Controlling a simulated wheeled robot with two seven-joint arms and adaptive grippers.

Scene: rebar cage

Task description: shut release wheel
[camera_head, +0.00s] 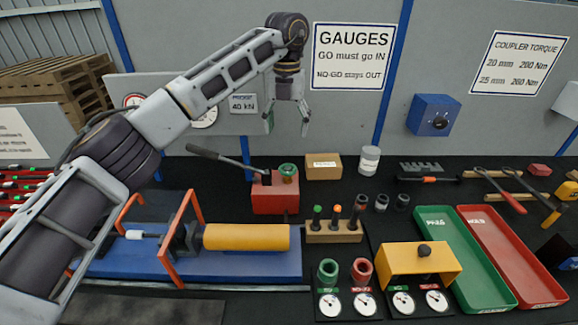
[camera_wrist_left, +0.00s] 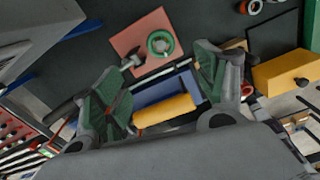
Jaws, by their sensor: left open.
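The green release wheel (camera_head: 288,170) sits on top of the red pump block (camera_head: 275,198), at its right side, in the head view. A dark lever handle (camera_head: 215,157) slopes up to the left from the block. My left gripper (camera_head: 287,117) hangs above the wheel, open and empty, pointing down, and is apart from it. In the left wrist view the wheel (camera_wrist_left: 161,43) is a green ring on the red block (camera_wrist_left: 128,38), beyond the open green-padded fingers (camera_wrist_left: 160,95). My right gripper is not in view.
A blue press bed with a yellow cylinder (camera_head: 246,237) and orange guard frames (camera_head: 181,238) lies in front of the block. A small cardboard box (camera_head: 323,167) and a white jar (camera_head: 369,160) stand to the right. A wooden holder (camera_head: 335,232) with several tools is nearby.

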